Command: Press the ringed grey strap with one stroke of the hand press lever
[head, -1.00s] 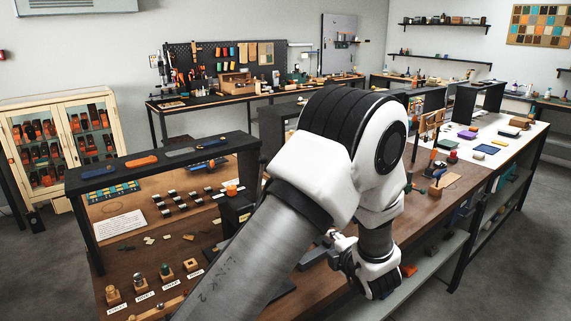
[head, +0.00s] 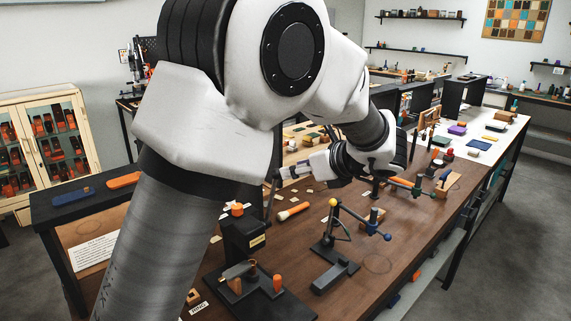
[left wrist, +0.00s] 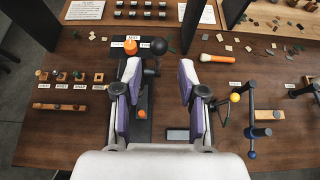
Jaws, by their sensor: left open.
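The black hand press (head: 243,238) stands on the bench with an orange piece on top and a flat base carrying an orange peg (head: 277,283). A dark greyish piece (head: 238,270) lies at its base; I cannot tell whether it is the ringed grey strap. In the left wrist view, the lever's black ball knob (left wrist: 158,46) appears between the finger lines, beyond the tips. My left gripper (head: 290,172) is open and empty, above the bench beyond the press; its spread purple-sided fingers fill the middle of the left wrist view (left wrist: 160,72). My right gripper is out of view.
A stand with a yellow ball and blue knobs (head: 350,225) is right of the press. An orange-handled tool (head: 293,211) lies behind. A rack (head: 50,205) holds blue and orange straps at left. Small stamps on blocks (left wrist: 70,76) and a wooden rail (left wrist: 60,107) lie left.

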